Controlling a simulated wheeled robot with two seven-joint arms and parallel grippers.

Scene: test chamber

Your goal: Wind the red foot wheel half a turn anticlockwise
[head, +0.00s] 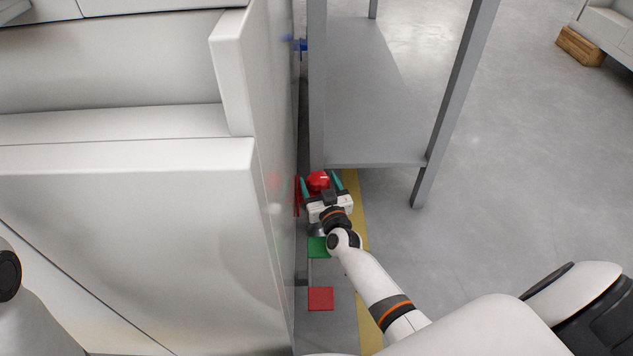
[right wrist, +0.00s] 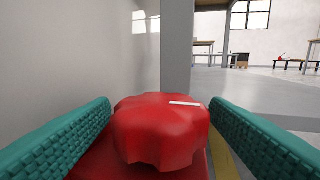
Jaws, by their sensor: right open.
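The red foot wheel (head: 318,180) is a small lobed knob low beside the white cabinet wall, near the foot of the grey table. In the right wrist view the wheel (right wrist: 162,130) fills the lower middle, with a white line mark on its top pointing right. My right gripper (head: 322,184) is open, its teal fingers on either side of the wheel. In the wrist view a small gap shows between the wheel and the right finger; the left finger also looks apart from it. My left gripper is not in view.
The white cabinet (head: 263,110) stands close on the left. A grey table (head: 375,110) with legs stands just beyond the wheel. A green square (head: 318,247) and a red square (head: 320,299) lie along the cabinet's base. A yellow floor strip (head: 362,245) runs alongside. Open floor lies right.

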